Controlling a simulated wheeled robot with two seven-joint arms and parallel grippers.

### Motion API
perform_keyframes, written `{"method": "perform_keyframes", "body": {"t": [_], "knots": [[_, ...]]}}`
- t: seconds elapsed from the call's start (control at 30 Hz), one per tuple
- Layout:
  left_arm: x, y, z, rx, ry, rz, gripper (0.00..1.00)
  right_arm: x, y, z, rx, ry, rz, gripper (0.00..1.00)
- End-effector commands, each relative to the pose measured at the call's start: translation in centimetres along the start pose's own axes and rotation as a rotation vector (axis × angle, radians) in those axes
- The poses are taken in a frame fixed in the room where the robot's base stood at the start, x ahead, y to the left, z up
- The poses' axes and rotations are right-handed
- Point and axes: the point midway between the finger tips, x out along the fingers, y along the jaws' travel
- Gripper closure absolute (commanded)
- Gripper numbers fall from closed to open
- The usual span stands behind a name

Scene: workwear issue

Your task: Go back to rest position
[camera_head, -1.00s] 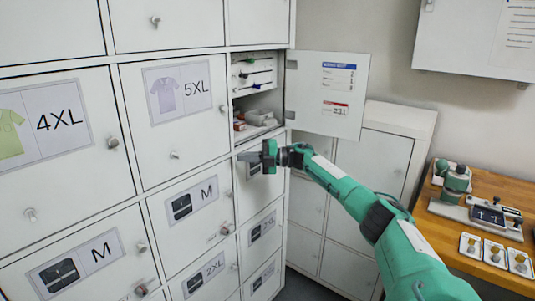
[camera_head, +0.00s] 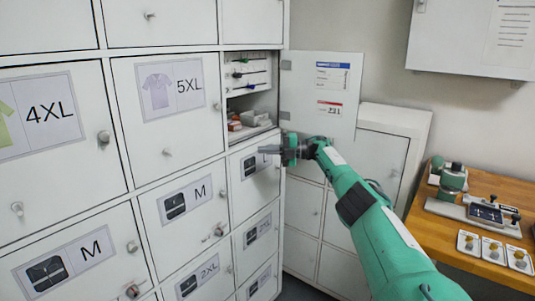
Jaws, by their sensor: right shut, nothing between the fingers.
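My right gripper (camera_head: 270,149) is shut and empty. It hovers in front of the locker wall, just below the open compartment (camera_head: 250,95). My right arm reaches in from the lower right. The open compartment holds small drawers (camera_head: 250,72) with dark and coloured marks above, and small boxes (camera_head: 255,117) below. Its door (camera_head: 318,95) is swung out to the right, above the gripper. My left gripper is not in view.
Closed locker doors marked 4XL (camera_head: 60,115), 5XL (camera_head: 170,110) and M (camera_head: 183,200) fill the left. A wooden bench (camera_head: 440,235) with a device (camera_head: 480,212) and several small cards stands at right. A white cabinet (camera_head: 385,150) stands behind my arm.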

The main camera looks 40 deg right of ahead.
Motion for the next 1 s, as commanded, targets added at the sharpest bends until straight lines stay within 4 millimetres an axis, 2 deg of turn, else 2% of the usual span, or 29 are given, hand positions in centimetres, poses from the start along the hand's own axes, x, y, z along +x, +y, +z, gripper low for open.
{"method": "perform_keyframes", "body": {"t": [0.43,0.57,0.67,0.77,0.9,0.97,1.0], "knots": [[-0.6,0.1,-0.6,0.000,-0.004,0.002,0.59,-0.4,0.1,0.2,0.002,0.001,0.001,1.00],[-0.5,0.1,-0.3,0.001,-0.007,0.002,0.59,0.7,-1.2,0.2,0.022,-0.009,0.003,1.00],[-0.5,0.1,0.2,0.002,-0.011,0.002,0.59,3.0,-4.4,0.3,0.071,-0.039,0.011,1.00],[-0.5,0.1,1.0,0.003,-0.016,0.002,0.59,5.9,-9.4,0.1,0.149,-0.093,0.022,1.00],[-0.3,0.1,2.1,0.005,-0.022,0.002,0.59,9.3,-17.8,-1.2,0.280,-0.193,0.031,1.00],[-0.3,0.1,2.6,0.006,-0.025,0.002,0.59,10.3,-21.5,-2.0,0.341,-0.241,0.031,1.00],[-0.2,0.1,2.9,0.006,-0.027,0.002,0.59,10.8,-24.1,-2.8,0.381,-0.274,0.028,1.00]]}}
